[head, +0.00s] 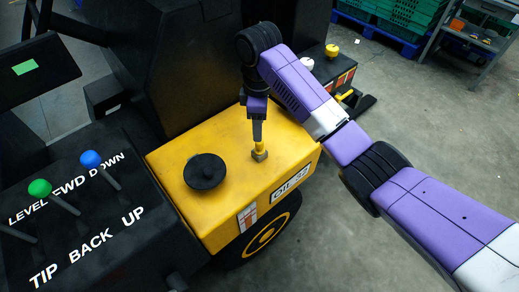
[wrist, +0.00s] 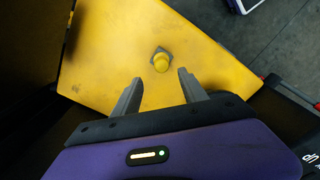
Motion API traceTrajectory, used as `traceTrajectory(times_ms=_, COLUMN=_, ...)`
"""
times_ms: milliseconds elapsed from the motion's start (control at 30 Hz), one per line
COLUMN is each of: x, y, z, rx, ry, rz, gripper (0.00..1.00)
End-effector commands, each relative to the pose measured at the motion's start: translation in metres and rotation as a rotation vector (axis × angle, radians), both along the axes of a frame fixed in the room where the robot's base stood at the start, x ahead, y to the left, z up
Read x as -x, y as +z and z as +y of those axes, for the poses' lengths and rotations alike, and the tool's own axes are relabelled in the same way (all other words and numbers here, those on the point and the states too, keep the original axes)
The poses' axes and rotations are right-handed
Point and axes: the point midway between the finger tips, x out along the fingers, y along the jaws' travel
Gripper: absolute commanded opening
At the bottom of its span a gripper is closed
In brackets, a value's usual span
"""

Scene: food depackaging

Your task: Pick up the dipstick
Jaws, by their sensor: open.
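The dipstick (head: 260,147) has a yellow grip and stands upright from a grey fitting on top of the yellow oil tank (head: 223,137). In the wrist view the dipstick (wrist: 161,62) shows as a round yellow knob on its grey base. My gripper (head: 258,137) points down at the dipstick from above in the head view. In the wrist view my gripper (wrist: 160,76) is open, with its two grey fingers apart and nothing held. The knob lies just beyond the fingertips, in line with the gap. I cannot tell whether a finger touches it.
A black round cap (head: 205,171) sits on the tank left of the dipstick. A black panel with green (head: 40,188) and blue (head: 91,159) levers is at the left. White (head: 307,64) and yellow (head: 332,50) caps are behind my arm. Open floor lies right.

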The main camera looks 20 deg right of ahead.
Motion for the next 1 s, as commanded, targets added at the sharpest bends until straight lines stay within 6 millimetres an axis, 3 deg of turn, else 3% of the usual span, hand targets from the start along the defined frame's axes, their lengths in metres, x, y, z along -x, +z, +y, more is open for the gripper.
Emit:
traceTrajectory(times_ms=600, x=0.005, y=-0.070, z=-0.002, rx=0.003, ry=0.000, rz=0.006, gripper=0.50)
traceTrajectory(times_ms=900, x=0.005, y=-0.075, z=-0.002, rx=0.002, ry=0.000, rz=0.004, gripper=0.50)
traceTrajectory(times_ms=1000, x=0.005, y=-0.075, z=-0.002, rx=0.002, ry=0.000, rz=0.004, gripper=0.31)
